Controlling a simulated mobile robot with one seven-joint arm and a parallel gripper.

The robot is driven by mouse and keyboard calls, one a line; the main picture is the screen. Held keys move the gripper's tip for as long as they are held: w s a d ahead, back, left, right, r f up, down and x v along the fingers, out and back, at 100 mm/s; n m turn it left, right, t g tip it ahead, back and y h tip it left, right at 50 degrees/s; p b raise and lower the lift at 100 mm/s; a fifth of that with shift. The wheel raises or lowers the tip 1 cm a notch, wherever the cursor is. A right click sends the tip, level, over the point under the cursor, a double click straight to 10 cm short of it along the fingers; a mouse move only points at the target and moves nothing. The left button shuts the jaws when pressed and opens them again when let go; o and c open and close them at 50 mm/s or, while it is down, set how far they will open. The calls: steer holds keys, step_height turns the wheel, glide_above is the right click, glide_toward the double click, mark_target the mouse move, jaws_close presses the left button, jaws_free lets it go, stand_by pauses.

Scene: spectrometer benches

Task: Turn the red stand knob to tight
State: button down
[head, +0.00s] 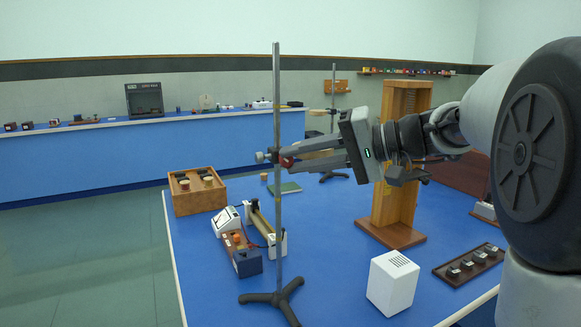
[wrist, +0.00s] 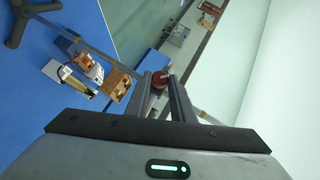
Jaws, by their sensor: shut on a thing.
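The red stand knob (head: 286,162) sits on a clamp on the tall grey stand rod (head: 277,220). My gripper (head: 292,160) reaches in from the right at the height of the clamp, with its fingertips at the knob. In the wrist view the red knob (wrist: 159,80) lies between the two fingertips (wrist: 160,84), and the fingers are shut on it. The fingers hide part of the knob, and I cannot read its tight or loose setting. The stand's dark tripod foot (head: 272,297) rests on the blue bench.
A wooden tray (head: 195,206), a white instrument (head: 226,221) and a dark blue box (head: 247,263) stand left of the rod. A tall wooden frame (head: 402,150) and a white block (head: 393,284) stand to the right. A second rod (head: 333,100) stands behind.

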steer(key=m+y+b, duration=0.1)
steer(key=y, duration=0.1)
steer(key=f+m+y+b, duration=0.1)
steer(key=m, duration=0.1)
steer(key=shift+d+f+m+t+y+b, duration=0.1)
steer(key=shift+f+m+t+y+b, duration=0.05)
steer(key=shift+m+t+y+b, duration=0.2)
steer(key=shift+f+m+t+y+b, duration=0.1)
steer(key=shift+m+t+y+b, duration=0.55)
steer(key=shift+m+y, duration=0.3)
steer(key=shift+m, duration=0.3)
steer(key=c, duration=1.6)
jaws_free()
steer(key=shift+o, duration=0.2)
steer(key=p+v, duration=0.2)
steer(key=v, duration=1.5)
steer(key=shift+f, duration=0.15)
steer(key=shift+s, duration=0.15)
